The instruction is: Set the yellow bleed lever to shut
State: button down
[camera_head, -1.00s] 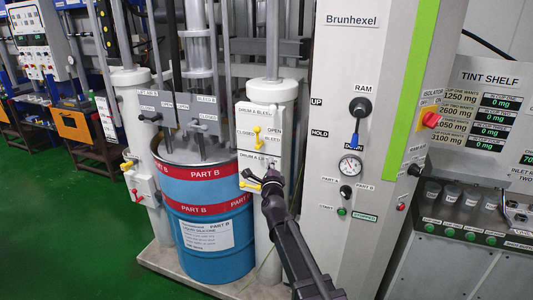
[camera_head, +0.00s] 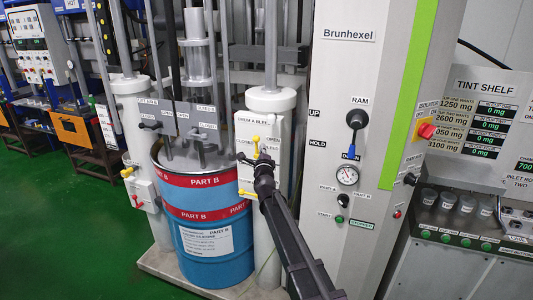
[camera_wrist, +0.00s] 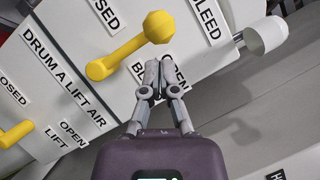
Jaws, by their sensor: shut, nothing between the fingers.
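The yellow bleed lever (camera_head: 256,141) is on the upper plate of the white column beside the drum. In the wrist view the lever (camera_wrist: 125,48) runs from its pivot to a round knob and stands roughly upright on its plate, between the CLOSED and OPEN labels. My gripper (camera_wrist: 160,68) is shut and empty. Its fingertips are on the OPEN side, close to the knob; I cannot tell whether they touch it. In the head view my gripper (camera_head: 264,165) is just below the lever and partly covers the plate.
A second yellow lever (camera_wrist: 14,133) sits on the DRUM A LIFT AIR plate (camera_wrist: 58,85). A pale cylindrical knob (camera_wrist: 266,36) sticks out at the upper right of the wrist view. The blue drum (camera_head: 215,255) stands left of my arm, the Brunhexel cabinet (camera_head: 330,100) right.

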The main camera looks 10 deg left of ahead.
jog(key=shift+w+a+r, duration=0.2)
jog(key=shift+w+a, duration=0.05)
jog(key=shift+a, duration=0.15)
jog(key=shift+w+d, duration=0.15)
jog(key=shift+d, duration=0.1)
jog(key=shift+r+p, duration=0.1)
jog(key=shift+p, duration=0.2)
